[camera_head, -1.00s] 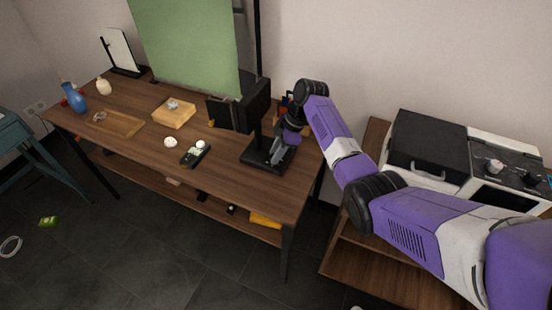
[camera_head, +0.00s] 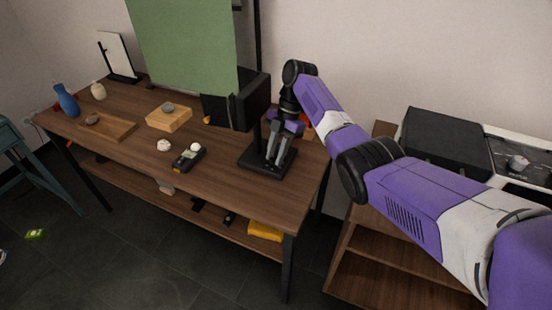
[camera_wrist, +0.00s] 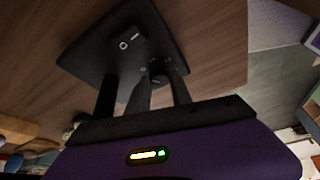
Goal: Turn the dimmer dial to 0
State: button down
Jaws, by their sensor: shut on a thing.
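A black stand base (camera_head: 254,166) lies flat on the right end of the wooden table, with a dark pole rising from it. It also fills the upper middle of the wrist view (camera_wrist: 90,55). A small block with white marks (camera_wrist: 128,43) sits on the base. My gripper (camera_head: 276,158) points down onto the base. In the wrist view, its two fingers (camera_wrist: 158,78) close around a small dark knob, apparently the dimmer dial (camera_wrist: 155,67). The fingers mostly hide the dial, and I cannot read its setting.
A black lamp box (camera_head: 240,104) on the pole is close left of my gripper. A green panel (camera_head: 185,45) stands behind. A handheld device (camera_head: 187,160), a wooden block (camera_head: 168,118) and a blue vase (camera_head: 66,100) are farther left. A cabinet with appliances stands right.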

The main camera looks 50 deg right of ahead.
dwell(0.3)
jog(key=c, duration=1.1)
grip_release()
jog(key=shift+c, duration=0.2)
jog(key=shift+d, duration=0.1)
jog(key=v, duration=0.7)
jog(key=shift+r, duration=0.35)
jog(key=shift+w+d, duration=0.1)
jog(key=shift+d, duration=0.05)
